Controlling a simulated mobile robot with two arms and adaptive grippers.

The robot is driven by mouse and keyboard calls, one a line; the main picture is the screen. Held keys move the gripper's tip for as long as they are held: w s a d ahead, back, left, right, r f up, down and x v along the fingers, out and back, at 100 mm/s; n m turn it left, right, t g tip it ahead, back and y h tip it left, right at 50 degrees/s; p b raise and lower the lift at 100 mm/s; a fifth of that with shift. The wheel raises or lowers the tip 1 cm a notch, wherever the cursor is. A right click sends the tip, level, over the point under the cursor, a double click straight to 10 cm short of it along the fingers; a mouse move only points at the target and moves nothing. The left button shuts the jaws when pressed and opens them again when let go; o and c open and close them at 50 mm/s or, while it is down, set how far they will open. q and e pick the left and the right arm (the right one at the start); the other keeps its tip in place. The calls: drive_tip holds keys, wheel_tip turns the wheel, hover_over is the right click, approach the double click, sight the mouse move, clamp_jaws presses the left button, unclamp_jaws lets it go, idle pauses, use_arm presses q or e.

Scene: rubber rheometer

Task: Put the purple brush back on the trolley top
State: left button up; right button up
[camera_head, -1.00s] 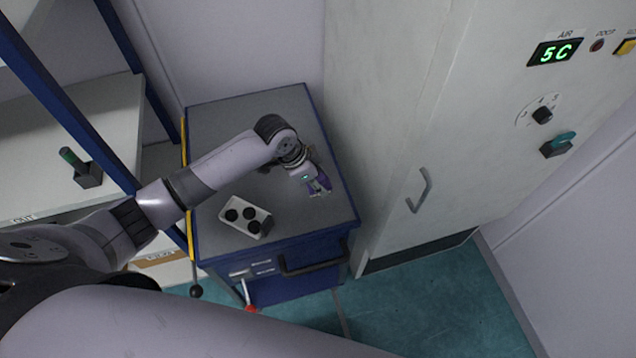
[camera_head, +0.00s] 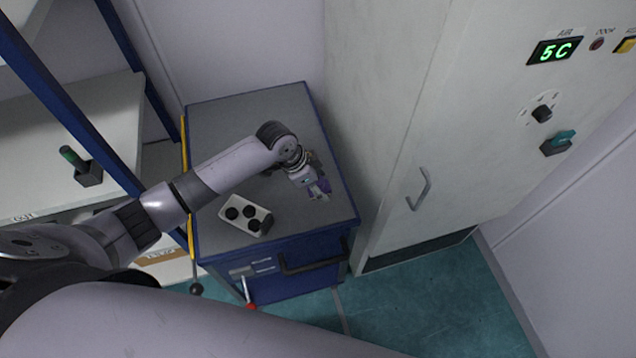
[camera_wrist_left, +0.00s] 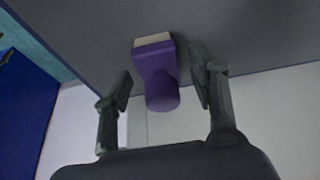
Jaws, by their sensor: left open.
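The purple brush (camera_wrist_left: 157,72) has a pale bristle end (camera_wrist_left: 152,40) against the grey trolley top (camera_wrist_left: 240,30) in the left wrist view. Its rounded handle end points toward the wrist camera. My left gripper (camera_wrist_left: 160,78) is open, with one finger on each side of the brush and visible gaps between. In the head view, my left gripper (camera_head: 319,190) is low over the right part of the trolley top (camera_head: 230,120). A little purple of the brush (camera_head: 327,186) shows at its fingers. My right gripper is not in view.
A pale block with several dark round holes (camera_head: 245,216) sits on the trolley top, left of my left gripper. A tall grey cabinet (camera_head: 400,130) stands close on the right. Shelving with blue posts (camera_head: 60,90) is on the left. The back of the trolley top is clear.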

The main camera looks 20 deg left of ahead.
use_arm(q)
drive_tip(key=b+v, duration=0.1)
drive_tip(key=v, duration=1.1)
drive_tip(key=shift+r, duration=0.2)
